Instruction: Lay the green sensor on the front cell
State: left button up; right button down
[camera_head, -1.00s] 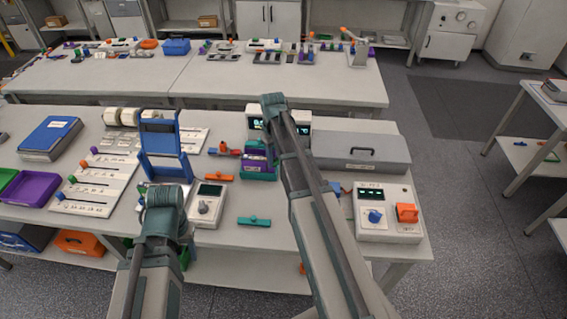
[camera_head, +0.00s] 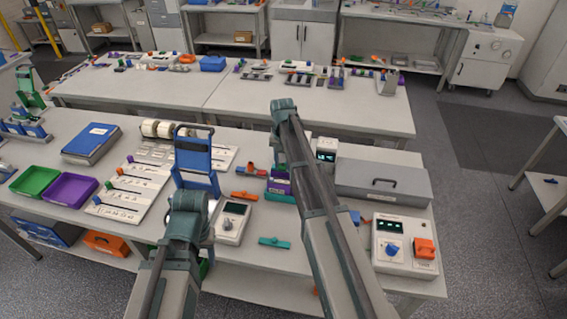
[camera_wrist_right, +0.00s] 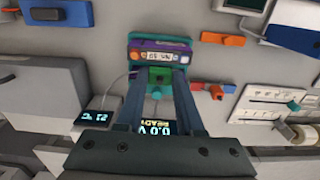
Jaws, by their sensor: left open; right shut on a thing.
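My right gripper (camera_wrist_right: 158,84) is shut on the green sensor (camera_wrist_right: 158,75); in the head view my right arm hides both. In the right wrist view a purple cell block (camera_wrist_right: 150,45) with a pale label sits in a teal holder (camera_wrist_right: 182,41) just beyond the sensor. The sensor overlaps the holder's near side in the picture; I cannot tell whether it touches. The purple block also shows in the head view (camera_head: 277,186), partly behind my right arm. My left gripper (camera_head: 203,222) is over the table's front part, its fingers mostly hidden by my wrist.
A small display (camera_wrist_right: 97,117) and a lit voltage readout (camera_wrist_right: 158,128) stand near the holder. A grey lidded case (camera_head: 383,182) and a control box (camera_head: 405,247) are to the right. A blue stand (camera_head: 196,160), a meter (camera_head: 232,223) and a teal part (camera_head: 274,242) are left and in front.

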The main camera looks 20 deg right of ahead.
aim_at(283, 181)
jog(key=shift+f+b, duration=2.75)
jog(key=shift+f, duration=0.15)
jog(key=shift+f+b, duration=0.55)
jog(key=shift+b, duration=0.05)
jog(key=shift+c, duration=2.3)
grip_release()
jog(key=shift+r, duration=0.15)
notch_tip(283, 181, up, 14)
jog(key=p, duration=1.4)
jog(key=shift+f, duration=0.2)
